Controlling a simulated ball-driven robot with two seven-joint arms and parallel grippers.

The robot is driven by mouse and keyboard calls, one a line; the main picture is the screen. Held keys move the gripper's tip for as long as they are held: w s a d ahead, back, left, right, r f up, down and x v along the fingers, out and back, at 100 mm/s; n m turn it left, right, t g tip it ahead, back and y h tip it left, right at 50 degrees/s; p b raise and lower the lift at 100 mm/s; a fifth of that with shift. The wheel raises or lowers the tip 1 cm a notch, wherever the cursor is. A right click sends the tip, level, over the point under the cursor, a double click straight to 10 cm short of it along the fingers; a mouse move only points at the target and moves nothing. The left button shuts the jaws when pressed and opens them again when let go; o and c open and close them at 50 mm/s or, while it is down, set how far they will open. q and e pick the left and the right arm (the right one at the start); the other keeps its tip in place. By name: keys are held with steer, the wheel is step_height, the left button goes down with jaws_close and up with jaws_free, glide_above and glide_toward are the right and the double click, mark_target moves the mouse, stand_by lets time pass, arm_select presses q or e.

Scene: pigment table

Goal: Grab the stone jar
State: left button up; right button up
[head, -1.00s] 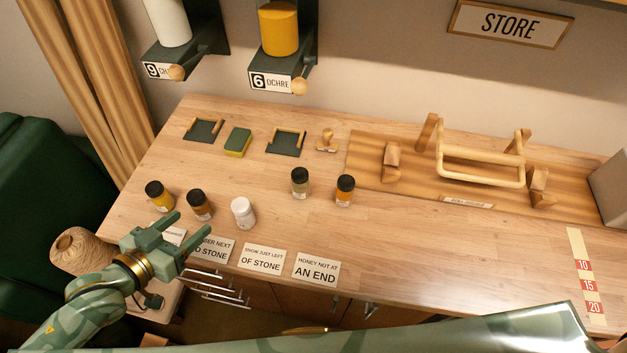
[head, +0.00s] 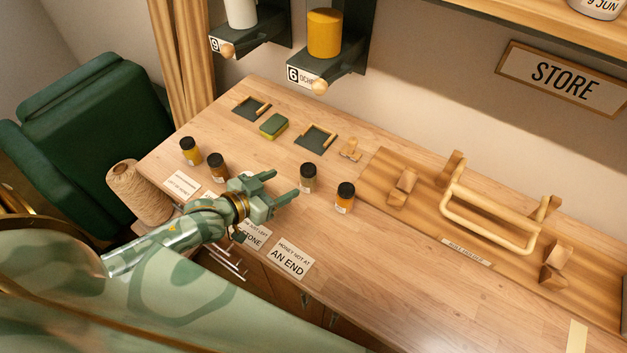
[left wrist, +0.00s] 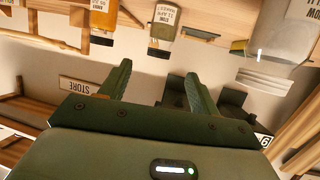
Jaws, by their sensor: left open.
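The stone jar (head: 307,177) is most likely the small grey-olive jar with a black lid, standing upright on the wooden table. Its label is too small to read surely. My left gripper (head: 282,187) is open and empty, just left of this jar, its fingers pointing toward it and apart from it. In the left wrist view the grey-olive jar (left wrist: 165,22) shows upside down, beyond the open fingers and roughly in line with the gap between them. My right gripper is not in view.
An orange jar (head: 344,199) stands close to the right. A white jar (left wrist: 277,42) is near the left gripper, mostly hidden behind it in the head view. Yellow (head: 190,151) and brown (head: 216,167) jars stand farther left. A wooden rack (head: 490,225) is at right.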

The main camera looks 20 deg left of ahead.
mark_target(313, 168)
arm_select(q)
steer(key=b+x, duration=0.1)
steer(key=x, duration=0.5)
steer(key=shift+d, duration=0.1)
steer(key=shift+w+d+f, duration=0.1)
steer(key=shift+w+f, duration=0.05)
steer(key=shift+w, duration=0.4)
steer(key=b+x, duration=0.1)
steer(key=x, duration=0.4)
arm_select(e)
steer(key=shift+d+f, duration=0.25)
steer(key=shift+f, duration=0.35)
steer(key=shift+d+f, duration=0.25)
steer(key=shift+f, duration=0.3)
arm_select(q)
steer(key=c, duration=1.1)
